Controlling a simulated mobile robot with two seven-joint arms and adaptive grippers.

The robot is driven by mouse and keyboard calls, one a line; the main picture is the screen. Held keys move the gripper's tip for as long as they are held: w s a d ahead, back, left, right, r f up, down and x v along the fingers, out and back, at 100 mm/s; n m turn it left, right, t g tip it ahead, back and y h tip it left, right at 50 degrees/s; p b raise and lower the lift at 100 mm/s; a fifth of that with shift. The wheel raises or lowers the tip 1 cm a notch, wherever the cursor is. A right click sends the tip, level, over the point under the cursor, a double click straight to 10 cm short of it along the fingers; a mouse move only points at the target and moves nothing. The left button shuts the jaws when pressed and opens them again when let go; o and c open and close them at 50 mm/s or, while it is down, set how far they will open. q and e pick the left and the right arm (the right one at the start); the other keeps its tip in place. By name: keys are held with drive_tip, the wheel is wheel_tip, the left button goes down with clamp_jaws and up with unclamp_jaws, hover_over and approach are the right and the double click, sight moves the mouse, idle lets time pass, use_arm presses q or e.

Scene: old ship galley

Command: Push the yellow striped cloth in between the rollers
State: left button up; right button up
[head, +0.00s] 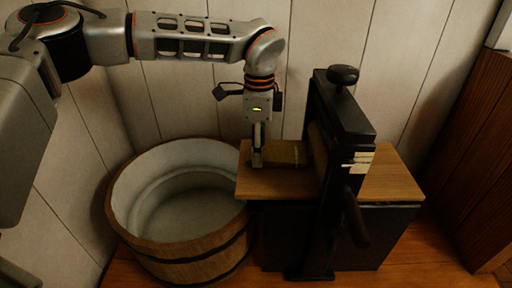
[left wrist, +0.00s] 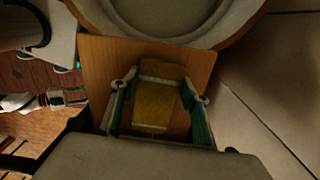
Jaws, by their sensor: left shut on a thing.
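The yellow cloth (head: 287,152) with pale stripes lies on the wooden board (head: 285,187) left of the wringer (head: 342,120). Its right end is close to the rollers (head: 318,148), which are mostly hidden by the black frame; I cannot tell whether it touches them. My left gripper (head: 257,160) points down at the cloth's left end, shut on it. In the left wrist view, the cloth (left wrist: 157,95) sits between the two green-padded fingers. My right gripper is not in view.
A round wooden tub (head: 185,250) with a pale inside stands left of the board. The wringer has a top knob (head: 343,75) and a dark crank handle (head: 356,220) in front. Board space right of the frame is bare. A panelled wall is close behind.

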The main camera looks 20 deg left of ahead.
use_arm(q)
drive_tip(key=shift+w+d+r, duration=0.1)
drive_tip(key=shift+d+r, duration=0.1)
drive_tip(key=shift+d, duration=0.2)
drive_tip(key=o, duration=1.3)
drive_tip(key=shift+d, duration=0.1)
